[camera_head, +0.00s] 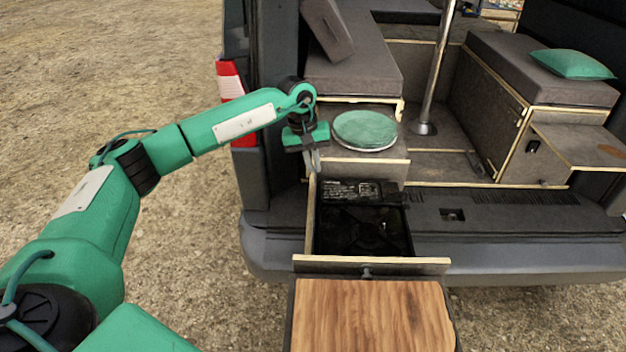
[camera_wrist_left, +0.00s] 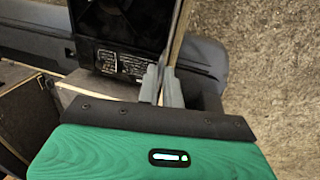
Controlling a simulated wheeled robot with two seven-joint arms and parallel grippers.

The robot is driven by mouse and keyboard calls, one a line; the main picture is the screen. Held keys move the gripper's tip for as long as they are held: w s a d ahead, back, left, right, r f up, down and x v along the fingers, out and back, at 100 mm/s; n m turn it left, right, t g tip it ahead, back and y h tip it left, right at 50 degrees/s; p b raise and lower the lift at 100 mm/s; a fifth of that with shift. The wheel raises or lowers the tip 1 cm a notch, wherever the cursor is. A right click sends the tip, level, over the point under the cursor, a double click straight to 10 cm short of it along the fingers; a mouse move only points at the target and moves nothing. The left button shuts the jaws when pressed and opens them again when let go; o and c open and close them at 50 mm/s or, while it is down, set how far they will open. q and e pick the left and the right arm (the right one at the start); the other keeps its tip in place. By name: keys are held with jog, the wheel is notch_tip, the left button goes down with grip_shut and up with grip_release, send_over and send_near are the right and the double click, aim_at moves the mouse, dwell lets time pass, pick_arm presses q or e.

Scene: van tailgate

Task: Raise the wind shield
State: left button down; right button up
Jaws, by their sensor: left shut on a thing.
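The black stove (camera_head: 362,233) sits in the pulled-out drawer. A dark panel with a printed label (camera_head: 350,191) is at its rear; it also shows in the left wrist view (camera_wrist_left: 118,62). I cannot tell if this panel is the wind shield. My left gripper (camera_head: 314,163) points down at the drawer's rear left corner. In the left wrist view its fingers (camera_wrist_left: 163,86) are shut on a thin panel edge (camera_wrist_left: 179,35) beside the stove. My right gripper is out of view.
A wooden board (camera_head: 372,316) lies in front of the drawer front (camera_head: 371,265). The van's left pillar and tail light (camera_head: 230,82) are near my forearm. A metal post (camera_head: 437,70) stands further right.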

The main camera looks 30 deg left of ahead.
pick_arm(q)
notch_tip(320, 180, up, 6)
jog(key=shift+w+f, duration=0.1)
jog(key=shift+f, duration=0.15)
jog(key=c, duration=1.6)
grip_release()
jog(key=shift+o, duration=0.2)
notch_tip(320, 180, up, 14)
jog(key=s+a+b, duration=0.1)
jog(key=a+b, duration=0.1)
jog(key=b, duration=0.1)
jog(key=shift+s+a+f, duration=0.2)
